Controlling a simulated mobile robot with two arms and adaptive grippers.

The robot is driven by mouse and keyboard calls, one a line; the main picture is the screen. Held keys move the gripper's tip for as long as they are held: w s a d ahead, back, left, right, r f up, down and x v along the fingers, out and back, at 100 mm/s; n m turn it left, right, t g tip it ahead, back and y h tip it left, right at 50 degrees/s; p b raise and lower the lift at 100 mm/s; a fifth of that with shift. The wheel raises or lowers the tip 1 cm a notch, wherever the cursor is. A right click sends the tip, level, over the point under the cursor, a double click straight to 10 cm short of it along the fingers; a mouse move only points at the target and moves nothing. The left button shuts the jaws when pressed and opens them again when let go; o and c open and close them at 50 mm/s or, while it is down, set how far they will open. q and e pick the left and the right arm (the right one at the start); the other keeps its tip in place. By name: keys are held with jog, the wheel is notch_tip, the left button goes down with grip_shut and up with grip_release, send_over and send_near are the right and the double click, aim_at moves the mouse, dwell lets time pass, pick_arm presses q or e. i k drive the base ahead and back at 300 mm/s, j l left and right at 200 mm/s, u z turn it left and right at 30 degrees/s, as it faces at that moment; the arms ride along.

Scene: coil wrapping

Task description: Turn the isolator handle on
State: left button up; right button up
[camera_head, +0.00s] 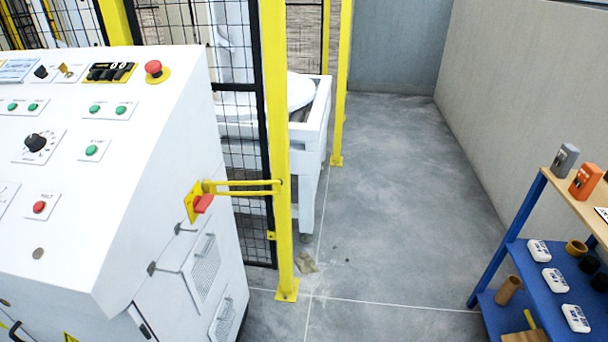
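The isolator handle (203,203) is a small red lever on a yellow plate (192,201), mounted on the right side face of the white control cabinet (215,150). The handle appears tilted, but its exact switch position is too small to tell. A yellow bracket (240,187) runs from beside the handle to the yellow fence post (277,150). Neither of my grippers shows in the head view.
The cabinet's sloped top carries a red emergency button (153,68), a black knob (36,143) and several green buttons. A blue shelf unit (545,285) with a wooden top stands at the right. Grey floor (400,190) between them is mostly clear.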

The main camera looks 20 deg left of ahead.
aim_at(200, 204)
jog(key=i+l+z, duration=0.1)
jog(key=i, duration=0.55)
jog(key=i+l+z, duration=0.15)
jog(key=i, duration=0.5)
jog(key=i+u, duration=0.25)
jog(key=u, duration=0.15)
jog(key=i+l+u, duration=0.2)
jog(key=u, duration=0.25)
jog(key=i+l+u, duration=0.25)
jog(key=u, duration=0.15)
jog(key=i+l+u, duration=0.15)
jog(key=u, duration=0.3)
jog(key=l, duration=0.1)
